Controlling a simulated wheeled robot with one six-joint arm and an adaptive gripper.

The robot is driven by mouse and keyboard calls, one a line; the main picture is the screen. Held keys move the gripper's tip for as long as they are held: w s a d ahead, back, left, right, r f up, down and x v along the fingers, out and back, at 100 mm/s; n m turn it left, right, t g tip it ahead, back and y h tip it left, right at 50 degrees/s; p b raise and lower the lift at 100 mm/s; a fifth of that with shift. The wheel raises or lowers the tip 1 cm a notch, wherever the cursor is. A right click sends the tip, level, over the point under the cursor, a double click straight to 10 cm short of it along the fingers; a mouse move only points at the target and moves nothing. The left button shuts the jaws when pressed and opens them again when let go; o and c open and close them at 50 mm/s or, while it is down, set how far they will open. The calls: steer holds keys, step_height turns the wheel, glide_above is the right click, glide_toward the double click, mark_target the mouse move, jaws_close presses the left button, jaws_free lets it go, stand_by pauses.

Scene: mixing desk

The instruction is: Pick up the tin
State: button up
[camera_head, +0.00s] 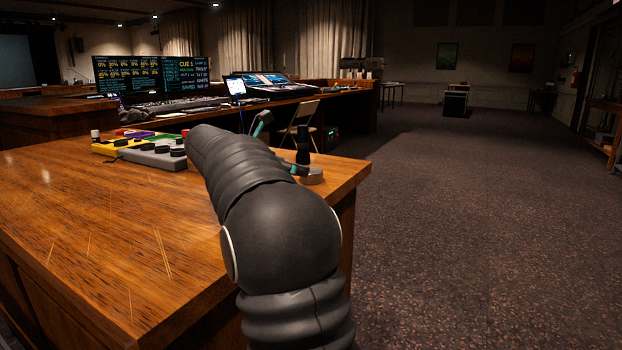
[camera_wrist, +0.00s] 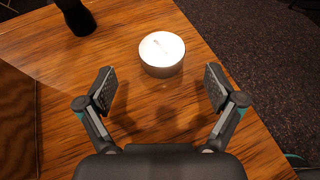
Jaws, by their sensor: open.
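The fingers are apart from the tin. In the head view the tin (camera_head: 312,177) shows at the desk's far right corner, partly hidden by my arm. My gripper (camera_head: 285,143) is mostly hidden behind my arm there.
A dark upright object (camera_wrist: 76,15) stands left of the tin; it also shows in the head view (camera_head: 303,146). The desk (camera_head: 110,230) has a grey box with black knobs (camera_head: 155,157) and a yellow one (camera_head: 108,147) farther left. The desk edge is close to the tin's right.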

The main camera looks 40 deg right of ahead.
steer(key=shift+b+x, duration=0.3)
steer(key=shift+x, duration=2.9)
steer(key=shift+s, duration=0.15)
steer(key=c, duration=1.2)
